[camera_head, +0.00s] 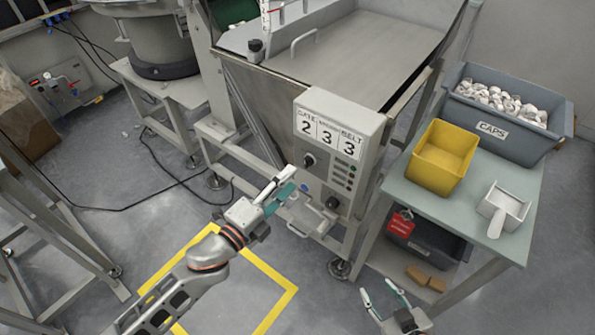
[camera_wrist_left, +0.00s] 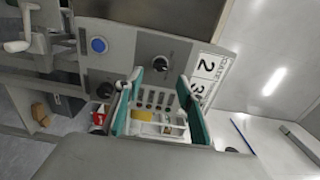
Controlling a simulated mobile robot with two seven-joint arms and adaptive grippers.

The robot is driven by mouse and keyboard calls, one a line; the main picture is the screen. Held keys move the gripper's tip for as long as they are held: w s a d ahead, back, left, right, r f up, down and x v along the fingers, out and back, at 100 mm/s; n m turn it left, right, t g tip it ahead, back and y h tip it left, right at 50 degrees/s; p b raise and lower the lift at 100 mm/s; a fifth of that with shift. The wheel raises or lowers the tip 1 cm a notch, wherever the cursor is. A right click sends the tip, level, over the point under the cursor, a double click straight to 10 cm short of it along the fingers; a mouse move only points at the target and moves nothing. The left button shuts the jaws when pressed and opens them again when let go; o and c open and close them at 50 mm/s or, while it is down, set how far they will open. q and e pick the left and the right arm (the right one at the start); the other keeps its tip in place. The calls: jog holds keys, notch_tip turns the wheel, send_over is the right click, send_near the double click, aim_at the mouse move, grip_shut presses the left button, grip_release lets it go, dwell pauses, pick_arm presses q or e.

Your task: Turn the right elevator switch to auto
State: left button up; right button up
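A grey control box (camera_head: 340,150) on the hopper front carries two black knobs. The upper-left knob (camera_head: 309,160) also shows in the left wrist view (camera_wrist_left: 160,63). The lower-right knob (camera_head: 332,202) also shows in the left wrist view (camera_wrist_left: 105,90), close to a fingertip. Their labels are too small to read, so I cannot tell the auto position or which is the elevator switch. My left gripper (camera_head: 281,195) is open and empty before the box's lower part; its teal fingers stand apart in the wrist view (camera_wrist_left: 160,100). My right gripper (camera_head: 384,296) is open and empty, low at the front.
A blue button (camera_head: 305,187) and a column of small indicators (camera_head: 351,176) are on the panel. A green side table (camera_head: 455,205) at right holds a yellow bin (camera_head: 442,158), a grey caps bin (camera_head: 510,115) and a white scoop (camera_head: 503,207).

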pick_arm(q)
jog(key=v, duration=0.6)
dwell(0.4)
jog(key=s+a+f+n+g+y, duration=0.2)
jog(key=s+a+f+n+y, duration=0.2)
jog(key=f+n, duration=0.5)
jog(key=s+a+f+n+g+y, duration=0.2)
jog(key=s+a+f+n+y, duration=0.2)
jog(key=s+a+f+n, duration=0.5)
jog(key=s+f+n, duration=0.1)
jog(key=s+n, duration=0.1)
jog(key=shift+n+p, duration=0.35)
jog(key=shift+n, duration=0.05)
jog(key=shift+f, duration=0.1)
